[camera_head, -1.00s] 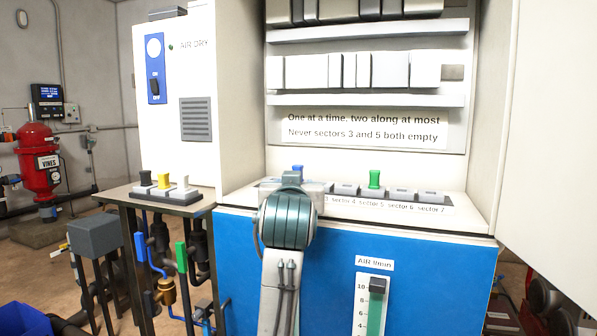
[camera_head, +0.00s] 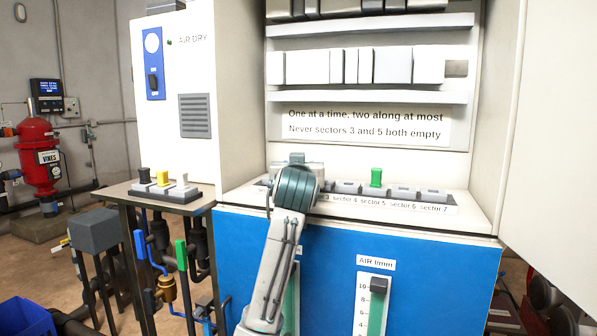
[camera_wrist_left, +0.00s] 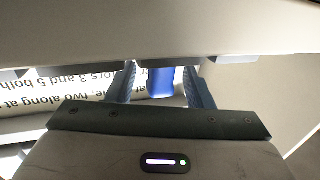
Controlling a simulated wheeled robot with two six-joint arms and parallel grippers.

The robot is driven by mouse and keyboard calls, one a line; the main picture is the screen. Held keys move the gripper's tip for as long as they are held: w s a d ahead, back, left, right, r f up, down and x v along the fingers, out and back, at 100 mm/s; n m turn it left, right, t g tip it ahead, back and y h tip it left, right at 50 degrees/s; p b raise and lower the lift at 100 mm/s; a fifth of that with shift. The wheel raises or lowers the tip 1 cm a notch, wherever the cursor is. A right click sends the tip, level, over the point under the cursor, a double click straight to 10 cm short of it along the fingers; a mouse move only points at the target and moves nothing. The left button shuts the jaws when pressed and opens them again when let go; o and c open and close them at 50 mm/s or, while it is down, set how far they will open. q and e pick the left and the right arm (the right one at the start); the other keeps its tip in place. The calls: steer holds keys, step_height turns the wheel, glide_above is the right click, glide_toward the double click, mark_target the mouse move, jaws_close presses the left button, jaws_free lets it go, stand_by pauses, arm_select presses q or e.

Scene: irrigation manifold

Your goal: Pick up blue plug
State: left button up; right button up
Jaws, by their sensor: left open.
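The blue plug (camera_wrist_left: 160,82) shows in the left wrist view between the two fingers of my left gripper (camera_wrist_left: 164,72). The fingers are apart, with a gap visible on each side of the plug. In the head view my left wrist and gripper body are over the left part of the sector row, and they hide the blue plug and the fingertips. A green plug (camera_head: 376,177) stands upright in the same row, to the right of my gripper. My right gripper is not in view.
Grey sector sockets (camera_head: 403,191) line the white ledge right of my gripper. A side table holds a block with black (camera_head: 144,175), yellow (camera_head: 163,179) and white (camera_head: 182,180) plugs. A white cabinet panel (camera_head: 553,130) stands at the right.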

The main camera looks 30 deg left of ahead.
arm_select(q)
steer(key=c, duration=1)
steer(key=shift+r, duration=0.1)
